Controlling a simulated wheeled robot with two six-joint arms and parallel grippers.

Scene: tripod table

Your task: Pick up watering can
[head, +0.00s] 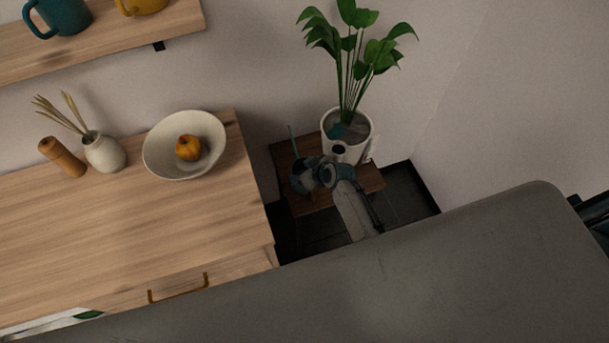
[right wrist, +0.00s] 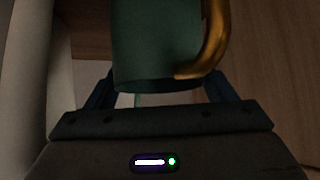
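The watering can (head: 299,178) is dark teal and stands on the small wooden table (head: 318,203), partly hidden by my right arm in the head view. In the right wrist view the green can (right wrist: 158,45) fills the upper middle, with its gold handle (right wrist: 217,38) on the right. My right gripper (head: 314,173) is at the can. In the right wrist view its fingers (right wrist: 162,88) are wide apart, one on each side of the can's lower part. Firm contact on both sides does not show. My left gripper is not in view.
A white pot (head: 357,128) with a leafy plant (head: 352,55) stands right behind the can. A wooden cabinet (head: 110,215) with a bowl (head: 207,165), vase (head: 104,153) and wooden mill (head: 62,157) is to the left. A shelf (head: 110,40) with mugs hangs above.

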